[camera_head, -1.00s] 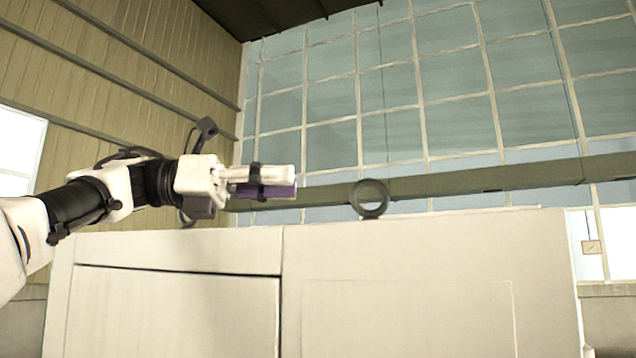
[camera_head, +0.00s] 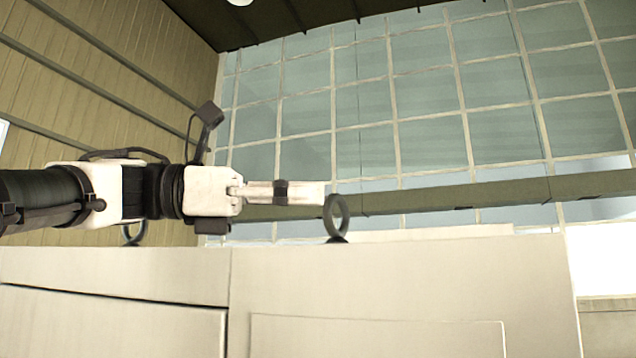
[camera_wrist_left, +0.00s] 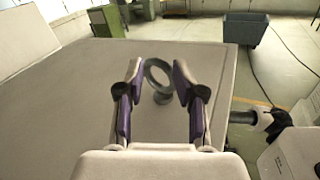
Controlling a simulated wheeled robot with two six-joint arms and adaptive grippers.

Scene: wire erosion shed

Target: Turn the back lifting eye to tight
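A dark ring-shaped lifting eye (camera_head: 336,213) stands upright on the top of a pale machine cabinet (camera_head: 400,280). My left gripper (camera_head: 323,194) comes in level from the left, its fingertips at the ring's left edge in the head view. In the left wrist view the gripper (camera_wrist_left: 158,76) is open, with the lifting eye (camera_wrist_left: 157,90) between or just beyond the purple-padded fingertips; contact cannot be told. A second dark eye (camera_head: 133,233) shows partly hidden behind my left arm. What looks like part of my right arm (camera_wrist_left: 265,118) shows at the right; its gripper is unclear.
The cabinet top is bare around the eye. In the left wrist view a grey bin (camera_wrist_left: 243,37) and a green machine (camera_wrist_left: 88,35) stand on the floor beyond the cabinet. A large window wall (camera_head: 420,100) is behind.

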